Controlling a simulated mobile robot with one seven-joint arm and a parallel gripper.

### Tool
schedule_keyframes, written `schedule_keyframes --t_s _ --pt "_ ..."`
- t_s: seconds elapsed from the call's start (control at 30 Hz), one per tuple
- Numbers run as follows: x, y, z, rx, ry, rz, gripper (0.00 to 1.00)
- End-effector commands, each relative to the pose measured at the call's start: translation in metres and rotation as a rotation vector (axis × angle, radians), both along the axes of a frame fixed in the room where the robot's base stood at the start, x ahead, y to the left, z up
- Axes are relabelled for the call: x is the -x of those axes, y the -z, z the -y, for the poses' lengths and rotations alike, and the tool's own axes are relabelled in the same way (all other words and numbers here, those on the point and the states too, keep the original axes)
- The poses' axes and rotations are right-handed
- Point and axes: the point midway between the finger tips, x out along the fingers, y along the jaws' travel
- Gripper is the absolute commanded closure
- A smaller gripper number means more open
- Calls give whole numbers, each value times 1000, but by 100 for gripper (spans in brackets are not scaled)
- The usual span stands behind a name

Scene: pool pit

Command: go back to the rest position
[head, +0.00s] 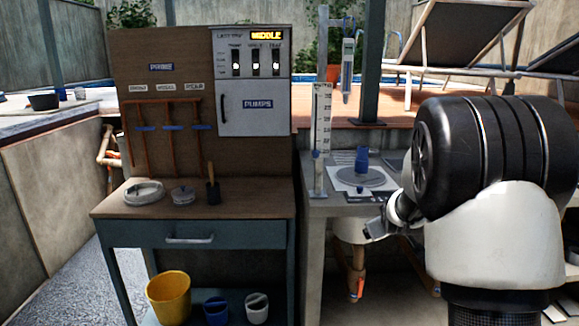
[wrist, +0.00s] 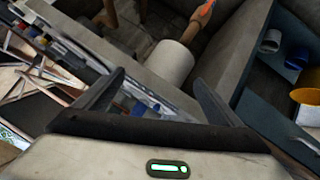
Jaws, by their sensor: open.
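My gripper (head: 376,231) is at the right of the head view, just in front of the grey counter's front edge. In the wrist view its two fingers (wrist: 158,95) stand apart with nothing between them. Behind them in that view are a white cylinder (wrist: 170,64) and an orange-handled valve (wrist: 206,10) under the counter. My black and white arm covers the right side of the head view and hides part of the counter.
A workbench (head: 190,232) with a drawer stands left, holding a round dish (head: 144,192) and small pots. A yellow bucket (head: 168,297) and smaller cups sit on its lower shelf. A blue cup (head: 362,159) stands on the grey counter (head: 318,212). Floor at left is clear.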

Motion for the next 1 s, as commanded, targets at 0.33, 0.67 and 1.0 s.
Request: schedule_keyframes --t_s 0.33,0.67,1.0 --pt "189 -92 -87 -315 55 -187 11" --pt "333 -94 -123 -412 119 -337 11" --pt "402 -112 -131 -432 174 -412 11"
